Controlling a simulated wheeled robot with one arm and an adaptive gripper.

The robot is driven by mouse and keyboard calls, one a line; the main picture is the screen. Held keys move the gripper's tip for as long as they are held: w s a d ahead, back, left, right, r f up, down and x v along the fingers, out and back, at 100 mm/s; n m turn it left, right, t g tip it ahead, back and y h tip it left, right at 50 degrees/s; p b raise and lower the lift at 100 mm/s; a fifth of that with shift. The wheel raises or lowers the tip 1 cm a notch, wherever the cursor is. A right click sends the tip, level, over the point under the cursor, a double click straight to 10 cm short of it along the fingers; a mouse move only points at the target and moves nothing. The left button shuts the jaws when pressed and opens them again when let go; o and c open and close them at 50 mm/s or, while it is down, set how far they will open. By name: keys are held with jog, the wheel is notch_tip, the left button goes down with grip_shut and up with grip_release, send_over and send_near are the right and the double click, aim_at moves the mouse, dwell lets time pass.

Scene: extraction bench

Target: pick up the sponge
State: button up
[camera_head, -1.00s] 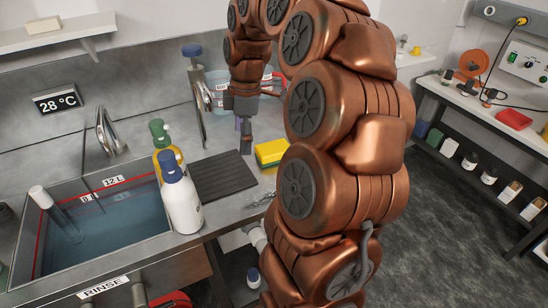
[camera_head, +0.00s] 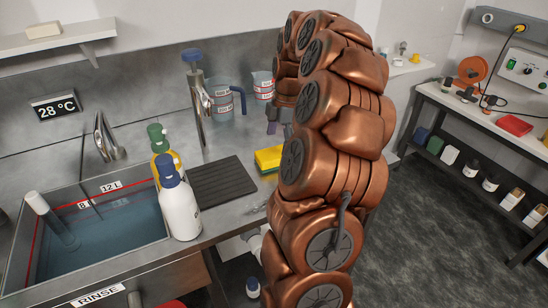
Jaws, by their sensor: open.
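The sponge (camera_head: 268,158) is yellow with a darker green underside. It lies on the steel bench just right of the black ribbed mat, and its right end is hidden behind my arm. My gripper (camera_head: 272,127) points down behind and above the sponge, apart from it in the picture. Only part of the gripper shows, as my copper arm covers the rest. It is open, with nothing seen between the fingers.
The black ribbed mat (camera_head: 222,182) lies left of the sponge. A white bottle (camera_head: 178,207) and a yellow-green bottle (camera_head: 160,150) stand by the water-filled sink (camera_head: 112,236). A tall tap (camera_head: 198,105) and measuring jugs (camera_head: 222,100) stand behind. A side shelf (camera_head: 480,115) is at right.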

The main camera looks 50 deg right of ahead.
aim_at(274, 153)
jog(key=shift+w+a+f+p, duration=0.15)
jog(key=shift+a+f+p, duration=0.1)
jog(key=shift+f, duration=0.55)
jog(key=shift+w+a+f+p, duration=0.1)
jog(key=shift+a+f+p, duration=0.15)
jog(key=shift+f, duration=0.55)
jog(key=shift+w+a+f+p, duration=0.15)
jog(key=shift+f+p, duration=0.1)
jog(key=shift+f, duration=0.55)
jog(key=c, duration=1.1)
jog(key=shift+r, duration=0.15)
jog(key=shift+c, duration=0.2)
jog(key=shift+r+b, duration=0.6)
jog(key=shift+r, duration=1.05)
jog(key=s+a+b, duration=0.1)
jog(key=s+a, duration=0.2)
jog(key=s, duration=0.1)
jog(key=s+a+r+b, duration=0.1)
jog(key=s+a, duration=0.2)
jog(key=a, duration=0.1)
jog(key=s+a+b, duration=0.1)
jog(key=s+a, duration=0.3)
jog(key=shift+s+r+b, duration=0.25)
jog(key=shift+s+b, duration=0.1)
